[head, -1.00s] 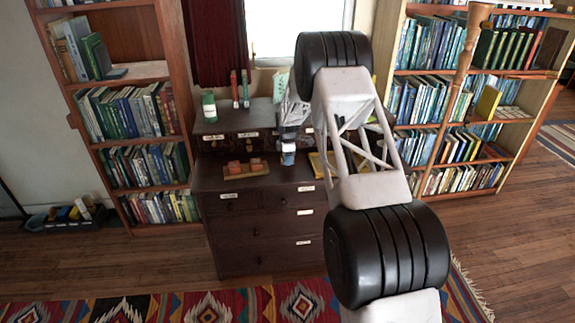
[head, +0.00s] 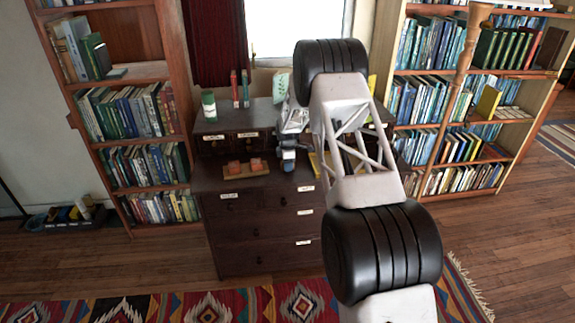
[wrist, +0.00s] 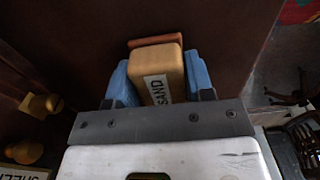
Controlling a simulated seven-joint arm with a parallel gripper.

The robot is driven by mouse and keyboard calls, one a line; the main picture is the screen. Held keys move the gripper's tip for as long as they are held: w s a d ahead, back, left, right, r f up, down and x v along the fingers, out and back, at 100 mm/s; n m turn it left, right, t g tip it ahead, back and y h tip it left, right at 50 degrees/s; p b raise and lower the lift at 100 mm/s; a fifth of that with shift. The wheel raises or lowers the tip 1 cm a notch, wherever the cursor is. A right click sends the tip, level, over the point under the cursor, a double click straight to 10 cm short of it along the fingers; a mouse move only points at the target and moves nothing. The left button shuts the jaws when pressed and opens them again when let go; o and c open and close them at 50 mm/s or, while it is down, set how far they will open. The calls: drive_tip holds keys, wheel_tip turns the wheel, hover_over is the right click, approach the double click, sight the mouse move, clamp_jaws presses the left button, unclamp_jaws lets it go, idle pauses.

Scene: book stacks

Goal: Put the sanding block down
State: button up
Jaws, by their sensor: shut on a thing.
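My gripper (wrist: 160,82) is shut on the sanding block (wrist: 157,72), a tan block with a "SAND" label and a reddish-brown strip at its far end. The block sits between the blue fingers, one on each side. In the head view my gripper (head: 288,160) is over the top of the dark dresser (head: 265,236), near its middle. The block cannot be made out clearly there. Whether it touches the dark wood below is hard to tell.
A wooden tray with reddish blocks (head: 246,170) lies left of my gripper, and a yellow-edged item (head: 316,165) lies to the right. A green-white bottle (head: 209,106) stands on the raised back part. In the wrist view, yellowish knobs (wrist: 40,104) show at left.

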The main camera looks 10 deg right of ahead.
drive_tip(key=shift+f, duration=0.15)
drive_tip(key=o, duration=1)
wheel_tip(320, 180, up, 12)
drive_tip(key=shift+r, duration=0.15)
idle(0.8)
